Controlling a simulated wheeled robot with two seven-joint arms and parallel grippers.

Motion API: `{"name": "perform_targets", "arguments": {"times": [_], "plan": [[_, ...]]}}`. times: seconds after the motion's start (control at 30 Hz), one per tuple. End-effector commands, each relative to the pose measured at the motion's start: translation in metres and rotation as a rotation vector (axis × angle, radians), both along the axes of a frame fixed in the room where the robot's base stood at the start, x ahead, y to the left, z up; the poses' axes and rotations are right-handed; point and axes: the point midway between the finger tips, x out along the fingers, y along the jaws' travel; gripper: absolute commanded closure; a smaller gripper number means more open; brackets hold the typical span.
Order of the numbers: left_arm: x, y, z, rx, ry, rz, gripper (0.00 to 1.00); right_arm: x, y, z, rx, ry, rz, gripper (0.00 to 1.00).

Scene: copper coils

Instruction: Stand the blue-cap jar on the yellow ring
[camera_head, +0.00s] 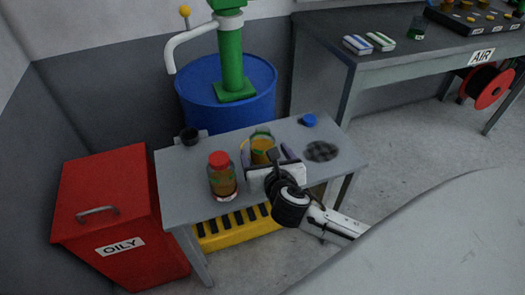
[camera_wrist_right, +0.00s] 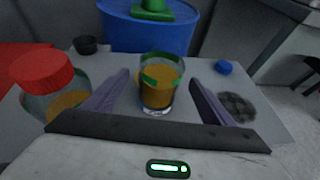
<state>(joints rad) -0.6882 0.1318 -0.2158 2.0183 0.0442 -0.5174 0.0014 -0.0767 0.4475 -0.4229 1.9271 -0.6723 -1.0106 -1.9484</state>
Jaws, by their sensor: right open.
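An uncapped glass jar (camera_head: 262,147) with amber contents and a green band stands upright on the grey table. In the right wrist view the jar (camera_wrist_right: 159,92) is between the two purple fingers of my right gripper (camera_wrist_right: 160,77), with gaps on both sides. My right gripper (camera_head: 267,156) is open. A blue cap (camera_head: 309,120) lies apart on the table, at the back right; it also shows in the right wrist view (camera_wrist_right: 224,67). My left gripper is not in view.
A red-capped jar (camera_head: 222,180) stands at the table's front left. A small black cup (camera_head: 189,136) is at the back left, and a dark mesh patch (camera_head: 321,151) at the right. A blue drum (camera_head: 258,105) stands behind, a red bin (camera_head: 108,190) left.

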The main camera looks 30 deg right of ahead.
Motion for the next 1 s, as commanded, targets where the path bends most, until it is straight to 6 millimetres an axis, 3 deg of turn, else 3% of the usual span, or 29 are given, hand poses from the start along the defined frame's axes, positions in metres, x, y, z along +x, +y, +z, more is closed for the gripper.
{"name": "perform_targets", "arguments": {"times": [0.6, 0.9, 1.0], "plan": [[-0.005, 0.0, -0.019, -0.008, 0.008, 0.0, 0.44, 0.063, -0.026, -0.029, 0.006, 0.0, -0.002, 0.22], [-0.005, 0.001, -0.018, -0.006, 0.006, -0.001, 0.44, 0.067, -0.028, -0.03, 0.005, 0.001, -0.002, 0.22], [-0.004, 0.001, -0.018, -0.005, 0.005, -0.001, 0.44, 0.067, -0.028, -0.03, 0.005, 0.001, -0.002, 0.39]]}}
